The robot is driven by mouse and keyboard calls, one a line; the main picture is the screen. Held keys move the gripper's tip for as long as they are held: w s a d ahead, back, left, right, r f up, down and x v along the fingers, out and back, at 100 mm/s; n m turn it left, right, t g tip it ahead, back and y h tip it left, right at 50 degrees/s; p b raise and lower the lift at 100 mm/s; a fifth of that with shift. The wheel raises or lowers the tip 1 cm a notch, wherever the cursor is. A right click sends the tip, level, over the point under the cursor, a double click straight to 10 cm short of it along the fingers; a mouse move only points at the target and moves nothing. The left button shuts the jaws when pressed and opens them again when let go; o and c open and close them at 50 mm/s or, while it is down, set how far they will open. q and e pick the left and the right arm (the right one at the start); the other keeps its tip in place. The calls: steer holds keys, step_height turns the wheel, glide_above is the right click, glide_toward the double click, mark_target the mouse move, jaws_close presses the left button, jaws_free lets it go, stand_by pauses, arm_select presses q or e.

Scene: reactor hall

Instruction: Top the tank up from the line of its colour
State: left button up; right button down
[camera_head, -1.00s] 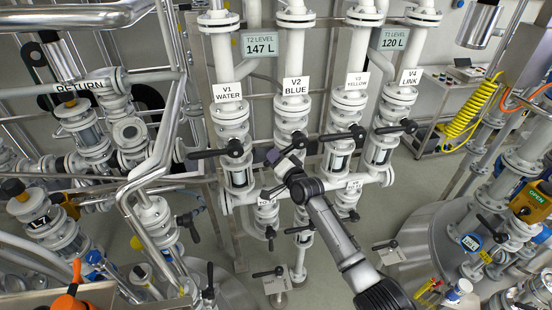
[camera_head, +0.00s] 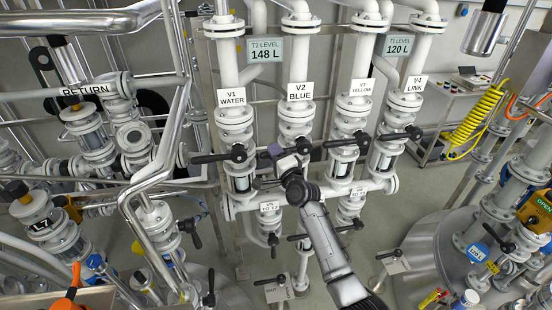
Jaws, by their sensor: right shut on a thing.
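The valve labelled V2 BLUE (camera_head: 299,91) stands on the second upright pipe from the left in the row of labelled lines. My right gripper (camera_head: 277,152) is shut on the V2 handle (camera_head: 302,146), which lies sideways. The gripper hides most of that handle. V1 WATER (camera_head: 232,98), V3 YELLOW (camera_head: 361,88) and V4 LINK (camera_head: 413,85) stand beside it, their black handles also lying sideways. The T2 level display (camera_head: 265,49) reads 148 L. The T1 level display (camera_head: 397,44) reads 120 L. My left gripper is not in view.
Below the row, a cross pipe (camera_head: 330,192) carries smaller valves labelled V5 (camera_head: 270,206) and others partly hidden by my right arm. RETURN pipework (camera_head: 86,90) crowds the left. A steel tank top (camera_head: 430,250) stands right. A cart (camera_head: 465,100) with a yellow coiled hose stands behind.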

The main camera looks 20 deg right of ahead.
steer(key=shift+r+m, duration=0.6)
steer(key=c, duration=0.9)
jaws_free()
steer(key=shift+c, duration=0.2)
steer(key=shift+s+f, duration=0.1)
steer(key=shift+s, duration=0.2)
steer(key=v, duration=1.3)
steer(key=shift+f, duration=0.25)
